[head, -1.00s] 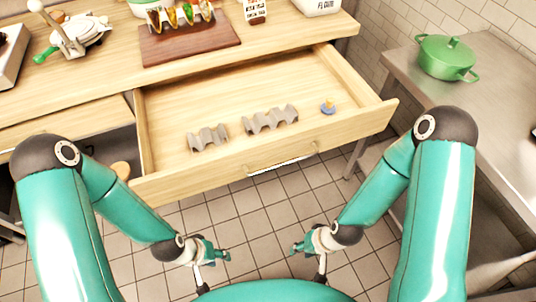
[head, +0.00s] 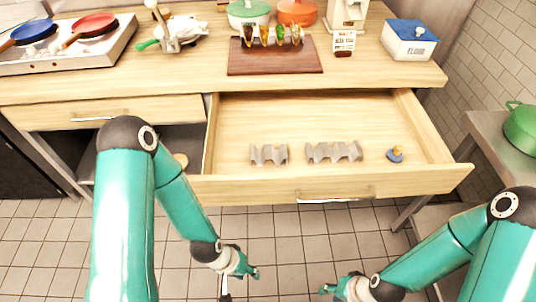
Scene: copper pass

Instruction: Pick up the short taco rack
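The short taco rack (head: 268,154), a small grey wavy piece, lies in the open drawer (head: 235,120), left of the middle. A longer grey taco rack (head: 333,151) lies to its right in the same drawer. My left gripper (head: 240,281) is open and empty, low in front of the drawer and apart from the rack. My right gripper (head: 330,294) is at the bottom edge of the head view, also in front of the drawer; its lower finger is cut off, but it looks open and empty.
A blue item with a yellow top (head: 396,153) lies at the drawer's right. The drawer front (head: 410,183) with its handle stands between my grippers and the racks. On the counter are a board (head: 275,66) with filled tacos and a flour box (head: 409,41).

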